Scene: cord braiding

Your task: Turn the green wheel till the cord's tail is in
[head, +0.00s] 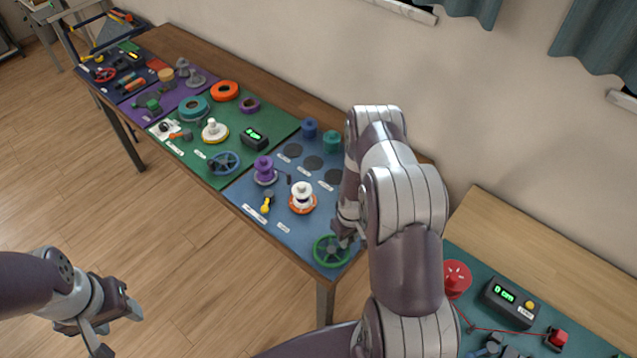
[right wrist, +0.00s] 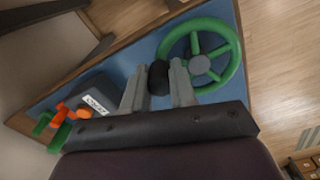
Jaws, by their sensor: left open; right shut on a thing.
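The green wheel (head: 332,251) lies at the front right corner of the blue mat, and it fills the upper right of the right wrist view (right wrist: 200,65). My right gripper (right wrist: 158,88) is shut on the wheel's black handle (right wrist: 158,76) at the rim, one finger on each side. In the head view my right arm partly hides this gripper (head: 345,236). My left gripper (head: 114,327) is open and empty over the floor, away from the tables. I cannot make out a cord or its tail at the green wheel.
A white spool on an orange base (head: 302,199) and a purple spool (head: 264,170) stand left of the wheel. A blue wheel (head: 224,163) lies on the green mat.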

